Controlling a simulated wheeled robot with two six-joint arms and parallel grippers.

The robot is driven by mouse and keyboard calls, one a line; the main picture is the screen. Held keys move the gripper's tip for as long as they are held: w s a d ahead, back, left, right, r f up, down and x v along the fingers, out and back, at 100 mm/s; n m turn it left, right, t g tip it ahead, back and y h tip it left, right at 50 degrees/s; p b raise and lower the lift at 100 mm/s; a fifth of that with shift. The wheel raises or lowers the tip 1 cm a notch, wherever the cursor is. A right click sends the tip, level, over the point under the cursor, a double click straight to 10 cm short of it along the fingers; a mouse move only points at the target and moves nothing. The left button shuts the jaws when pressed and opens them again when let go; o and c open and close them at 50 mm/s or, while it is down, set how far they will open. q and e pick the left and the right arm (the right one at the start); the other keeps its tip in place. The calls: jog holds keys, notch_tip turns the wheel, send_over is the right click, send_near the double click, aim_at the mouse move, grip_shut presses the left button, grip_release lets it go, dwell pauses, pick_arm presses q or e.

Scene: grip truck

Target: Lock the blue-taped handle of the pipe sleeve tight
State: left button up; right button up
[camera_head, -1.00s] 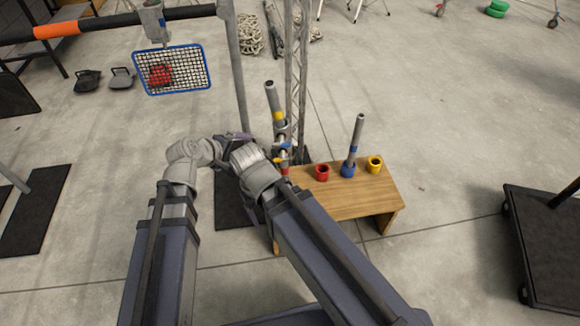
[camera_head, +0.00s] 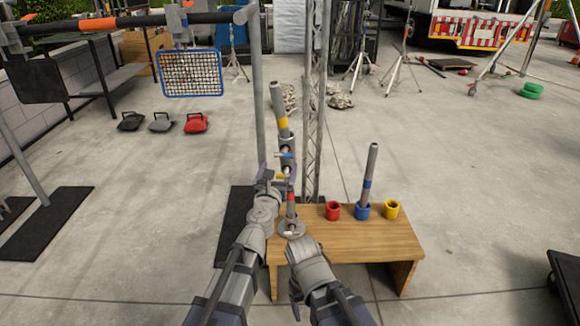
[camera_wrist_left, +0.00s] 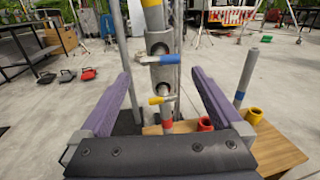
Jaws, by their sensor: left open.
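The grey pipe sleeve (camera_head: 287,145) sits on an upright pipe marked with yellow tape above and red tape below; it also shows in the left wrist view (camera_wrist_left: 160,76). Its blue-taped handle (camera_head: 285,155) sticks out sideways near the top of the sleeve, pointing right in the left wrist view (camera_wrist_left: 172,60). A yellow-taped handle (camera_wrist_left: 160,100) is lower on it. My left gripper (camera_head: 279,178) is open, its purple fingers either side of the pipe in the wrist view, apart from the blue handle. My right gripper (camera_head: 296,292) is low in front of the bench, its jaws unclear.
The wooden bench (camera_head: 350,240) holds red (camera_head: 333,210), blue (camera_head: 362,211) and yellow (camera_head: 392,209) cups; another pipe (camera_head: 370,165) stands in the blue one. A metal truss (camera_head: 314,120) and a grey post (camera_head: 257,90) rise behind the sleeve. Floor left of the bench has black plates.

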aim_at(283, 157)
pick_arm(q)
jog(key=shift+w+d, duration=0.25)
jog(key=shift+w, duration=1.05)
jog(key=shift+w+d, duration=0.2)
jog(key=shift+w, duration=1.1)
jog(key=shift+w+d, duration=0.25)
jog(key=shift+w, duration=1.05)
jog(key=c, duration=1.3)
